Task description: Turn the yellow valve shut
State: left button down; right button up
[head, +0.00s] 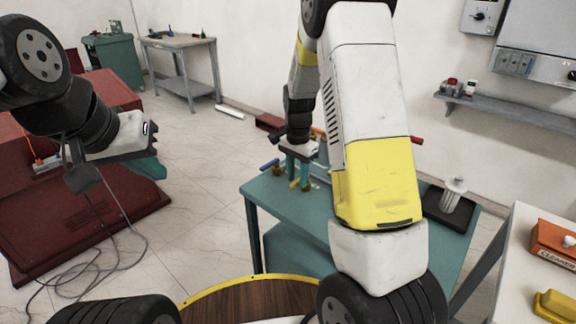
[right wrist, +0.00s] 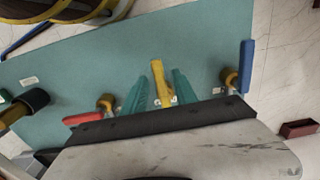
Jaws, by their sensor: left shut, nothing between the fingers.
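The yellow valve handle (right wrist: 159,78) shows in the right wrist view, between the two teal fingers of my right gripper (right wrist: 160,84). The fingers are apart, one on each side of it, with narrow gaps visible; whether either touches it is unclear. In the head view, my right gripper (head: 300,172) is over the teal table, and my arm hides much of that area. My left gripper (head: 150,169) is shut and empty at the left, away from the table.
A blue handle (right wrist: 246,66) and a red handle (right wrist: 83,118) flank the yellow one on the teal table (head: 285,212). A dark base with a white post (head: 453,194) stands at the table's right. A white surface with an orange box (head: 553,250) is at far right.

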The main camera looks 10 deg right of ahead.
grip_shut()
dwell(1.2)
